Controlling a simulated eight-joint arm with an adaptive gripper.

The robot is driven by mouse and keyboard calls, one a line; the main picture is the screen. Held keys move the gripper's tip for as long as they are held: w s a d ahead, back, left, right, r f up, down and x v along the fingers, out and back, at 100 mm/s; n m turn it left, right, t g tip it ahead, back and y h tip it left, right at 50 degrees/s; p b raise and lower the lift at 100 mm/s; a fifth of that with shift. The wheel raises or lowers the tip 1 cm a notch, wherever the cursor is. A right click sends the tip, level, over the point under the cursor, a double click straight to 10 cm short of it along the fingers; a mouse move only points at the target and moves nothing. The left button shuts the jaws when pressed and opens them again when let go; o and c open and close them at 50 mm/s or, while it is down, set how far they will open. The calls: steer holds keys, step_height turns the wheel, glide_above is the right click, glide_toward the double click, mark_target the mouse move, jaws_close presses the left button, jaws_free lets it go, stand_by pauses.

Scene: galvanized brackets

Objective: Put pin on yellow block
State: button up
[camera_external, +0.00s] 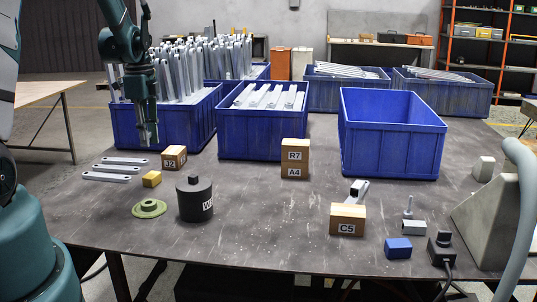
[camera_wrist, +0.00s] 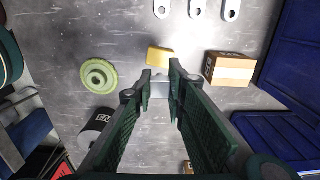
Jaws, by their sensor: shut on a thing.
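The yellow block (camera_external: 152,179) lies on the grey table at the left, its top bare. It also shows in the wrist view (camera_wrist: 158,57), just beyond my fingertips. My gripper (camera_external: 148,138) points down, above the table and slightly left of the block in the external view. In the wrist view my gripper (camera_wrist: 161,90) is shut on a small grey metal piece (camera_wrist: 160,88), which looks to be the pin. The fingers hide much of it. It is held apart from the block.
A green flanged disc (camera_external: 149,208) and a black cylindrical weight (camera_external: 195,200) stand near the block. Cardboard box J2 (camera_external: 174,157) and flat brackets (camera_external: 112,170) lie behind. Blue bins (camera_external: 262,140) line the back. A small grey stemmed part (camera_external: 408,208) stands at the right.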

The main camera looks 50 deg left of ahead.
steer(key=b, duration=0.1)
glide_above(152, 174)
steer(key=shift+s+d+f, duration=0.1)
steer(key=shift+f, duration=2.75)
steer(key=shift+f, duration=0.15)
steer(key=shift+f+b, duration=0.5)
steer(key=shift+f, duration=1.25)
steer(key=shift+f, duration=0.15)
steer(key=o, duration=0.9)
step_height(152, 174, up, 12)
steer(key=shift+r+p, duration=0.2)
steer(key=shift+p, duration=1)
